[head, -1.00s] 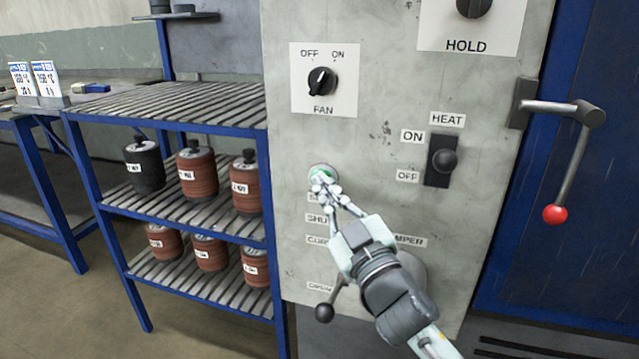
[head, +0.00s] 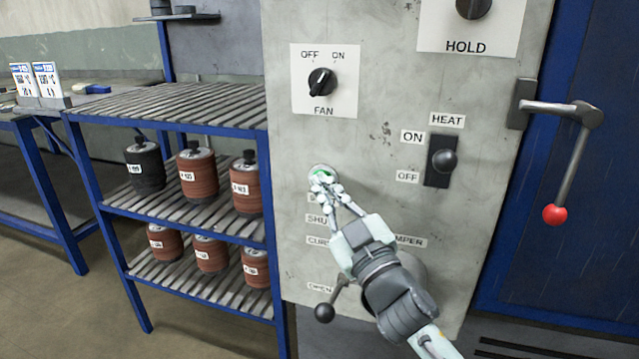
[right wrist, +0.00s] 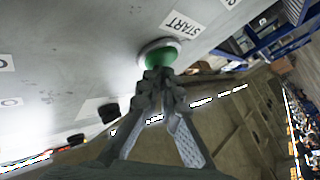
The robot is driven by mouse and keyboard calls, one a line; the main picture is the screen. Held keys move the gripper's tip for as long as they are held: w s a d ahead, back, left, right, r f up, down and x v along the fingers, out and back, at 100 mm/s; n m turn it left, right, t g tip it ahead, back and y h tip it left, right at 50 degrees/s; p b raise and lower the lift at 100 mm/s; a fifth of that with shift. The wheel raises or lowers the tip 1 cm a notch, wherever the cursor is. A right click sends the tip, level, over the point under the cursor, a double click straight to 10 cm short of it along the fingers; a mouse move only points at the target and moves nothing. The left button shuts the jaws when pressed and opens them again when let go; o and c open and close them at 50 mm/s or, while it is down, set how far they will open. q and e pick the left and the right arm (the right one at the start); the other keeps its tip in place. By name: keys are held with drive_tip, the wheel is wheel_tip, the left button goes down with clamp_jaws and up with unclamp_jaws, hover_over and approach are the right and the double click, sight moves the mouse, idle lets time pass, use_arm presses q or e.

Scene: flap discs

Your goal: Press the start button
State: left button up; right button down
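The green start button (head: 321,170) sits in a pale round collar on the grey control panel (head: 390,90). In the right wrist view the green button (right wrist: 160,57) shows beside a START label (right wrist: 184,24). My right gripper (head: 324,186) is shut, with its fingertips together at the lower edge of the button. In the right wrist view the fingertips (right wrist: 161,80) overlap the button's lower part; I cannot tell whether they touch it or press it in. My left gripper is not in view.
A FAN knob (head: 320,82) and a HEAT switch (head: 443,160) are on the panel. A lever with a red ball (head: 555,214) stands out at the right. A blue shelf rack (head: 190,122) with several reels is at the left.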

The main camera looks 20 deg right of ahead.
drive_tip(key=shift+s+a+f, duration=0.1)
drive_tip(key=shift+s+a, duration=0.35)
drive_tip(key=shift+s, duration=0.25)
drive_tip(key=shift+s+a+f, duration=0.15)
drive_tip(key=shift+s+a, duration=0.25)
drive_tip(key=shift+s, duration=0.35)
drive_tip(key=shift+s+a+f, duration=0.1)
drive_tip(key=shift+s+a, duration=0.35)
drive_tip(key=shift+s, duration=0.25)
drive_tip(key=shift+s+f, duration=0.1)
